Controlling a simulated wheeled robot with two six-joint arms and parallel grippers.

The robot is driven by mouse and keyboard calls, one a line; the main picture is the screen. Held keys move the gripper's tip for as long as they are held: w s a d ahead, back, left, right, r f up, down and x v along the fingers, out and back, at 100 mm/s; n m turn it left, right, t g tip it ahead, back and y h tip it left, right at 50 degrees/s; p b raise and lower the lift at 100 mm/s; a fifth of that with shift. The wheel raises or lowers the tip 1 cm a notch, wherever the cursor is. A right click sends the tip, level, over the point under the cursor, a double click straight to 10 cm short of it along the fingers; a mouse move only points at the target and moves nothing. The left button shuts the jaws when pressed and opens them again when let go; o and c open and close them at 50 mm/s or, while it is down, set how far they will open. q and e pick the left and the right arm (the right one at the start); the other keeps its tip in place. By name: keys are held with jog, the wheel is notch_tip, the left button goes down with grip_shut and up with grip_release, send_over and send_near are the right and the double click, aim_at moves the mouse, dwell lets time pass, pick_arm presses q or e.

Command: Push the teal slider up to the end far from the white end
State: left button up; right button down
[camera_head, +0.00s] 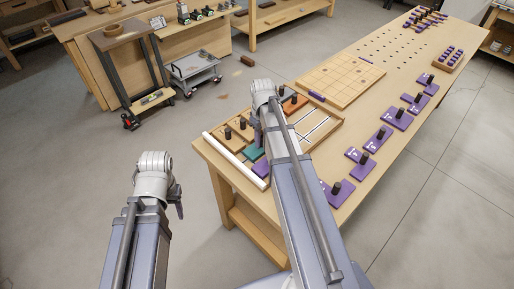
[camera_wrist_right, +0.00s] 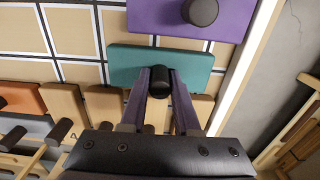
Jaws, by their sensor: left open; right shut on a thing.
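The teal slider (camera_head: 254,152) is a flat block with a dark knob, lying in the shallow tray beside its white end (camera_head: 232,161). In the right wrist view the teal slider (camera_wrist_right: 125,60) has its knob (camera_wrist_right: 157,81) between the two fingers of my right gripper (camera_wrist_right: 160,88), which is shut on it. A small strip separates the slider from the white end (camera_wrist_right: 246,65) there. My right arm hides part of the tray in the head view. My left gripper (camera_head: 178,202) hangs open and empty, left of the bench over the floor.
A purple slider (camera_wrist_right: 185,18) with a knob lies alongside the teal one. Orange (camera_wrist_right: 18,97) and tan (camera_wrist_right: 65,103) sliders lie on the other side. White lines mark the tray floor. Several purple plates with knobs (camera_head: 379,138) stand along the bench's right part.

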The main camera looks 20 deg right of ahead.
jog(key=shift+w+d, duration=0.3)
jog(key=shift+d, duration=0.55)
jog(key=shift+w+d, duration=0.3)
jog(key=shift+d, duration=0.5)
jog(key=shift+w+d, duration=0.3)
jog(key=shift+d, duration=0.55)
jog(key=shift+w+d, duration=0.45)
jog(key=shift+d, duration=0.8)
jog(key=shift+w+d, duration=0.4)
jog(key=shift+d, duration=0.9)
jog(key=shift+w+d, duration=0.45)
jog(key=shift+d, duration=0.8)
jog(key=shift+w+d, duration=0.45)
jog(key=shift+d, duration=0.8)
jog(key=shift+w+d, duration=0.45)
jog(key=shift+d, duration=0.85)
jog(key=shift+w+d, duration=0.45)
jog(key=shift+d, duration=0.8)
jog(key=shift+w+d, duration=0.3)
jog(key=shift+d, duration=0.65)
jog(key=shift+w+d, duration=0.35)
jog(key=shift+d, duration=0.55)
jog(key=shift+w+d, duration=0.3)
jog(key=shift+d, duration=0.65)
